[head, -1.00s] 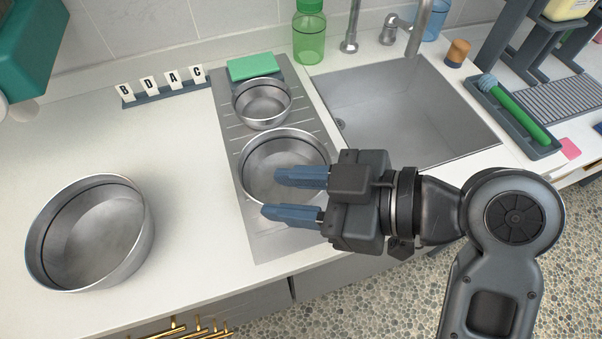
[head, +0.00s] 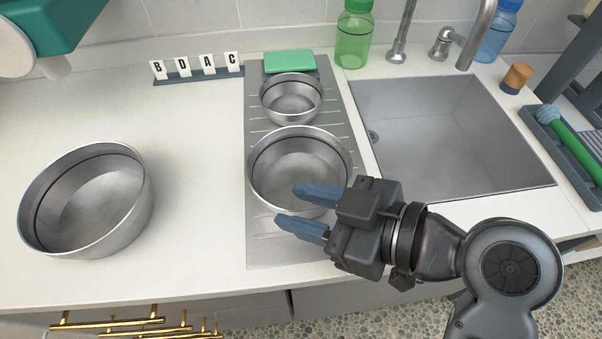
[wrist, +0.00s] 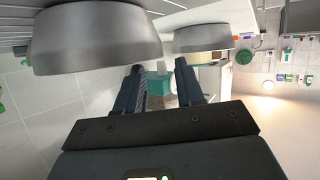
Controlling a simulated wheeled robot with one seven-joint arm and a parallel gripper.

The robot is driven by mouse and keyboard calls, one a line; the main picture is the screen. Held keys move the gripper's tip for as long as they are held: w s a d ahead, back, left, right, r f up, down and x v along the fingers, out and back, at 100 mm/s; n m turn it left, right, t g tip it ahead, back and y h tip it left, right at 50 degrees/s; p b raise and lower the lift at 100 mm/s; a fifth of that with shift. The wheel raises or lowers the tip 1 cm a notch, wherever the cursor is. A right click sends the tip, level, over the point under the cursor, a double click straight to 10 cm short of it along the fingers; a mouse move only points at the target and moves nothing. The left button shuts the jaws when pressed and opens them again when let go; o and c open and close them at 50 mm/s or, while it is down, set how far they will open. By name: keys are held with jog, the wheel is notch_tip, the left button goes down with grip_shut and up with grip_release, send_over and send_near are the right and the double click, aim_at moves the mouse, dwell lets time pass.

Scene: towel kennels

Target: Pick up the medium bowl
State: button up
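The medium bowl (head: 296,155) is steel and stands upright and empty on the ribbed drainboard, between a smaller steel bowl (head: 290,98) behind it and my gripper. The largest steel bowl (head: 88,200) stands on the counter at the left. My gripper (head: 289,206) is open and empty, fingers pointing left at the medium bowl's front edge. One finger overlaps the bowl's front right rim in the head view; the other is nearer the camera. I cannot tell whether they touch. In the wrist view the medium bowl (wrist: 95,38) appears upper left, beside the open fingers (wrist: 159,66).
The drainboard (head: 262,248) has free room in front. A green sponge (head: 290,62) lies behind the small bowl. A letter rack (head: 198,74) reads B D A C. The sink (head: 450,140) is at the right, with a green bottle (head: 353,38) behind. Gold handles show below the counter.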

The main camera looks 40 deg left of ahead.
aim_at(278, 207)
jog(key=shift+p+x, duration=0.35)
jog(key=shift+x, duration=1.95)
jog(key=shift+f, duration=0.15)
grip_shut()
